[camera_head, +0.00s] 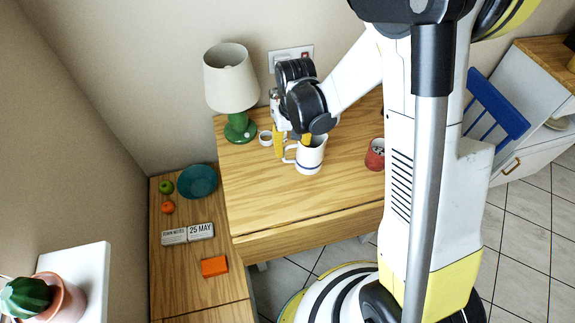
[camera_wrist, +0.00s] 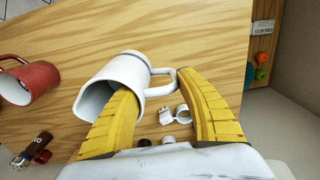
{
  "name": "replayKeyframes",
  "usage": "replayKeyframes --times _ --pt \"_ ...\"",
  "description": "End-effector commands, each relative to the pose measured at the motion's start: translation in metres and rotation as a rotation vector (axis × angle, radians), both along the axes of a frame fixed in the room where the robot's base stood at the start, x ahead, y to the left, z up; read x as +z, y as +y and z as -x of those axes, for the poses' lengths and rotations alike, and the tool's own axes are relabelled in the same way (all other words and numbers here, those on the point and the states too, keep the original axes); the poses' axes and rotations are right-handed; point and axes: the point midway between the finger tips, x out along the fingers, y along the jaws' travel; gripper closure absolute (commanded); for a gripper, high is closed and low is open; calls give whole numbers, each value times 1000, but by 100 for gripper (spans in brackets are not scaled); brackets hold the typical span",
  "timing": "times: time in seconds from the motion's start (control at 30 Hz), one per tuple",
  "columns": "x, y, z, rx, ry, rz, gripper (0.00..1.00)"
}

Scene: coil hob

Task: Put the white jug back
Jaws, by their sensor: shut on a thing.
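The white jug (camera_head: 309,157) has a dark blue band near its base and stands upright over the wooden table (camera_head: 340,185). I cannot tell whether it touches the tabletop. My gripper (camera_head: 292,141) comes down on it from above. In the wrist view the yellow fingers (camera_wrist: 155,84) are shut on the jug (camera_wrist: 125,75), one finger at its open mouth and the other against its handle. The fingers hide part of the rim and handle.
A green lamp (camera_head: 240,128) and a small white cup (camera_head: 265,138) stand to the jug's left. A red mug (camera_head: 375,155) stands to its right. A teal bowl (camera_head: 197,181), fruit and a date block (camera_head: 201,231) are on the lower left surface. The table's front is clear.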

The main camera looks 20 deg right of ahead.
Motion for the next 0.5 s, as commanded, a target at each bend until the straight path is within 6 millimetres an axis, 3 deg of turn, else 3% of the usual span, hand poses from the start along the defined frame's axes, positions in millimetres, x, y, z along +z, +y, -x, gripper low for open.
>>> replayKeyframes --times 0.1,0.27,0.5 --pt "-8 12 5 1 0 0 98" --pt "-15 15 7 0 0 0 98" --pt "-49 15 6 0 0 0 98"
